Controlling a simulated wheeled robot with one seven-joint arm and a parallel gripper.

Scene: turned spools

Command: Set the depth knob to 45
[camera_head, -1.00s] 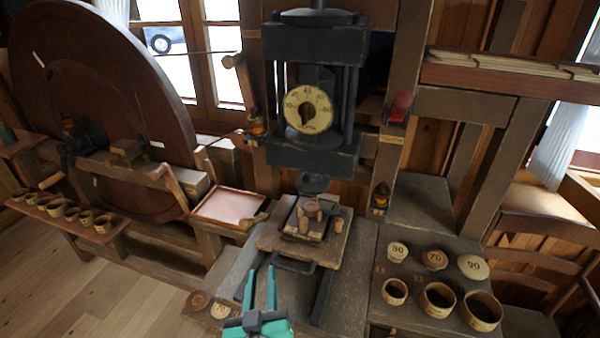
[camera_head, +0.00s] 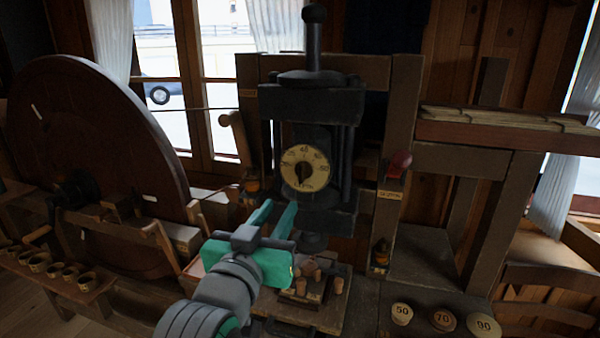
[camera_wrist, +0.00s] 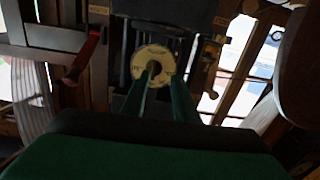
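The depth knob (camera_head: 303,174) is a dark knob at the centre of a round cream dial (camera_head: 321,164) with numbers around its edge. The dial is on the front of a black press. I cannot read the pointer setting surely. My gripper (camera_head: 278,206) is raised below and left of the dial, its two green fingers apart and empty, pointing toward the press. In the wrist view the dial (camera_wrist: 143,60) and knob (camera_wrist: 154,68) lie ahead, beyond the fingertips (camera_wrist: 162,80). The fingers look apart from the knob, with a gap between them.
The black press (camera_head: 310,105) stands in a wooden frame. A red-knobbed lever (camera_head: 399,163) is to its right. Small spools (camera_head: 311,272) stand on the plate below. Numbered lids (camera_head: 443,320) lie at the lower right. A large dark wheel (camera_head: 100,150) is at the left.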

